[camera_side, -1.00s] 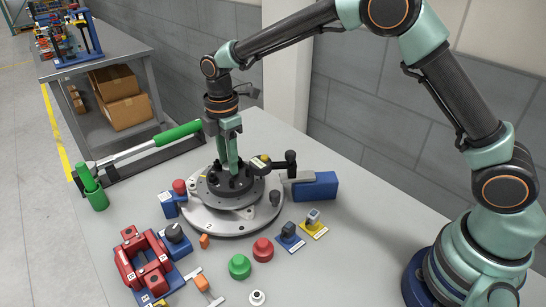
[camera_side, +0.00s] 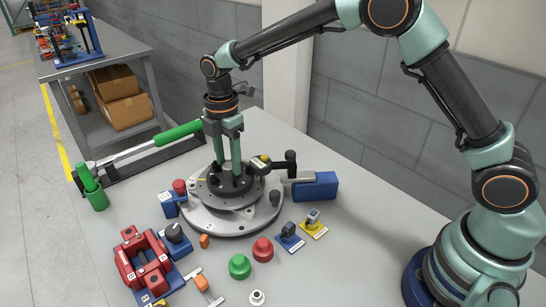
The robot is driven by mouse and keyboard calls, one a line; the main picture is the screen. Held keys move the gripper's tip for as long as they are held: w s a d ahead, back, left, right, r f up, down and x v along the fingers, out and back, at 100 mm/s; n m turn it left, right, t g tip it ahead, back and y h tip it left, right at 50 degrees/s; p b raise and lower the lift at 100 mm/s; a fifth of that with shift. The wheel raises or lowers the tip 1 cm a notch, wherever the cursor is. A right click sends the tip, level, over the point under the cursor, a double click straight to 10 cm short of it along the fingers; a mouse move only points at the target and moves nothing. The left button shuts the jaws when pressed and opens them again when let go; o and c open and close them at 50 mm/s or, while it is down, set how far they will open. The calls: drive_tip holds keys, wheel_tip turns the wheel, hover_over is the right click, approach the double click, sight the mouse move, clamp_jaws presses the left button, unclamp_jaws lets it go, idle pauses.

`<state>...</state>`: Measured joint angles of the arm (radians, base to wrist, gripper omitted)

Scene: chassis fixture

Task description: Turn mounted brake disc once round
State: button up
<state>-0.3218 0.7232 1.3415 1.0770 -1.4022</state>
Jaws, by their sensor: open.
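The brake disc (camera_side: 228,206) is a dark grey round part with holes and studs. It lies flat on the wider light grey round plate of the fixture (camera_side: 245,229). My gripper (camera_side: 228,176) points straight down over the disc's hub, with its two green fingers spread apart. The fingertips are down among the dark parts at the disc's centre. I cannot tell whether they touch anything. A pale round piece shows between the fingers, and part of the hub is hidden behind them.
A clamp with a black handle (camera_side: 291,160) and a blue block (camera_side: 315,187) stand right of the disc. A green-handled wrench (camera_side: 178,133) lies at left. Red clamps (camera_side: 143,262), a green knob (camera_side: 239,266) and a red knob (camera_side: 263,249) stand in front.

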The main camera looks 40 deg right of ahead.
drive_tip(key=shift+r, duration=0.1)
drive_tip(key=shift+r, duration=2.85)
